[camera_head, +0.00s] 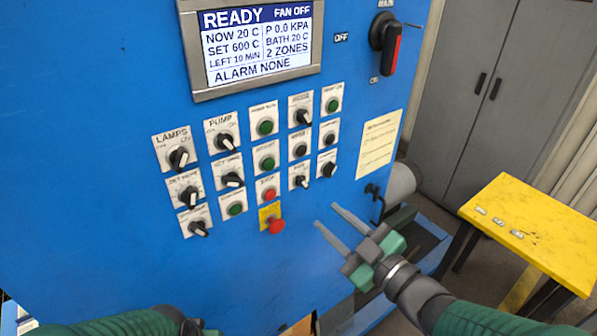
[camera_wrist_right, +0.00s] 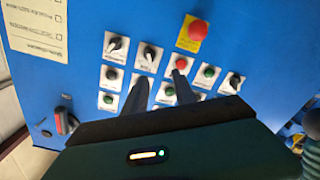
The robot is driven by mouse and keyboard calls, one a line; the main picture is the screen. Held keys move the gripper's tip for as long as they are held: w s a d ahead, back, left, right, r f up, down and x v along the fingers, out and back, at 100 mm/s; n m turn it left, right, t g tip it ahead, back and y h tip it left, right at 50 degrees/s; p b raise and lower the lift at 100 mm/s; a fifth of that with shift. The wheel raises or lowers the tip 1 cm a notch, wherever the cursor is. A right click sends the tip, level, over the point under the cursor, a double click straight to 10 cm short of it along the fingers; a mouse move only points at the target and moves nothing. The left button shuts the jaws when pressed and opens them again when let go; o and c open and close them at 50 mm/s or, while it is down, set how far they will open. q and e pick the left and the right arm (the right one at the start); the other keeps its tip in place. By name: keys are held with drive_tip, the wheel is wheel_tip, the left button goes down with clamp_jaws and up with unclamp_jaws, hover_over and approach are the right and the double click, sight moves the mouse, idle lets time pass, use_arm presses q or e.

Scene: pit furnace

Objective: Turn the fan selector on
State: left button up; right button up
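The fan selector (camera_head: 300,181) is a small black knob on a white plate in the lower right part of the blue control panel. The screen (camera_head: 258,42) above reads FAN OFF. In the right wrist view the panel appears turned over, and the fan selector (camera_wrist_right: 149,55) seems to be the knob beside the red button, above the gap between the fingers. My right gripper (camera_head: 327,216) is open and empty, below and right of the selector, apart from it. In the wrist view its fingers (camera_wrist_right: 160,80) overlap the panel. My left arm enters at the bottom; its fingertips are hidden.
Other selectors and buttons crowd around the knob, including a red stop button (camera_head: 268,194) and a red emergency button (camera_head: 276,225) on yellow. A main switch (camera_head: 386,40) is at upper right. A yellow table (camera_head: 540,222) stands to the right.

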sight(305, 184)
drive_tip(key=p+x, duration=0.1)
drive_tip(key=x, duration=0.3)
drive_tip(key=d+p+x, duration=0.1)
drive_tip(key=p+x, duration=0.1)
drive_tip(key=x, duration=0.2)
drive_tip(key=w+p+x, duration=0.1)
drive_tip(key=p+x, duration=0.1)
drive_tip(key=x, duration=0.2)
drive_tip(key=shift+d+f, duration=0.1)
drive_tip(key=shift+f, duration=0.1)
drive_tip(key=shift+s+r, duration=0.1)
drive_tip(key=shift+d, duration=0.5)
drive_tip(key=shift+c, duration=0.4)
drive_tip(key=shift+w+d, duration=0.3)
drive_tip(key=shift+d, duration=0.15)
drive_tip(key=c, duration=0.5)
clamp_jaws()
use_arm(q)
wheel_tip(305, 184, up, 7)
drive_tip(key=d, duration=0.2)
drive_tip(key=shift+w, duration=0.25)
use_arm(e)
drive_tip(key=shift+s+a, duration=0.1)
drive_tip(key=shift+a, duration=0.3)
